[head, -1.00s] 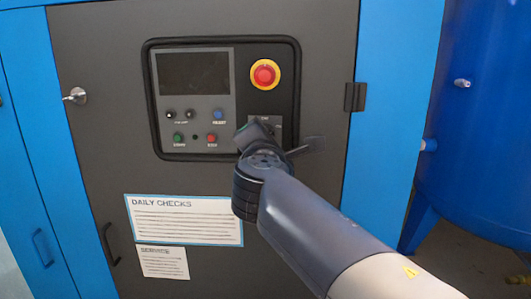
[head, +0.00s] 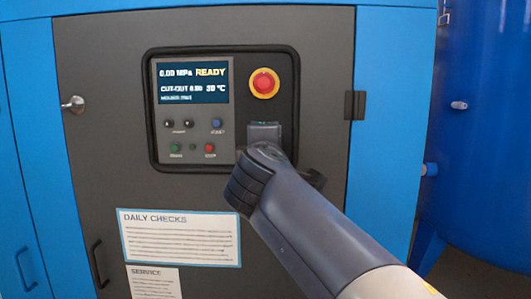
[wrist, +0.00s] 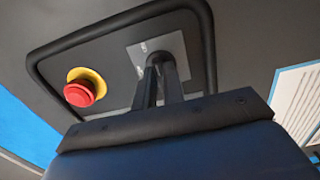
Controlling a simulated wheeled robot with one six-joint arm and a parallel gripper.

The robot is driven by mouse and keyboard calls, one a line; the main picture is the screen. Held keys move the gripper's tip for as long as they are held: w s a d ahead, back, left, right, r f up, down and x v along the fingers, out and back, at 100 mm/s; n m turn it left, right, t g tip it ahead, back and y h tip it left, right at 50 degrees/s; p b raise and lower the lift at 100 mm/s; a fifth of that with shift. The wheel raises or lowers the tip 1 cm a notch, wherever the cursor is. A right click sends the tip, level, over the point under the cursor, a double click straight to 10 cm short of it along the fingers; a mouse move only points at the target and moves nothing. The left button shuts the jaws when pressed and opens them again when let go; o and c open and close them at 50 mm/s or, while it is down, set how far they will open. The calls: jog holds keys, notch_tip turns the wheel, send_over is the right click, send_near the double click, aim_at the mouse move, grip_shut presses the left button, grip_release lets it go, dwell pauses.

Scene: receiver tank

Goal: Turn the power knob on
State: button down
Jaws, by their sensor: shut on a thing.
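The control panel (head: 222,55) is set in the grey cabinet door. Its screen (head: 193,81) is lit and reads 0.00 MPa, READY and 30 °C. My gripper is at the panel's lower right, below the red emergency stop (head: 264,83); my arm covers much of it in the head view. In the wrist view my gripper (wrist: 159,62) has its two fingers close together against a light grey plate (wrist: 179,42).
The red emergency stop on its yellow ring (wrist: 79,92) is close beside the fingers. Small buttons, including green (head: 175,148) and red (head: 209,148) ones, sit left of my gripper. A Daily Checks sheet (head: 180,238) is below. A blue tank (head: 485,160) stands at right.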

dwell(0.4)
jog(key=c, duration=1.5)
grip_release()
jog(key=s, duration=1)
jog(key=shift+s+a, duration=0.2)
jog(key=shift+s, duration=0.2)
jog(key=shift+w, duration=0.1)
jog(key=w, duration=1)
jog(key=shift+w+d, duration=0.2)
jog(key=shift+w, duration=0.1)
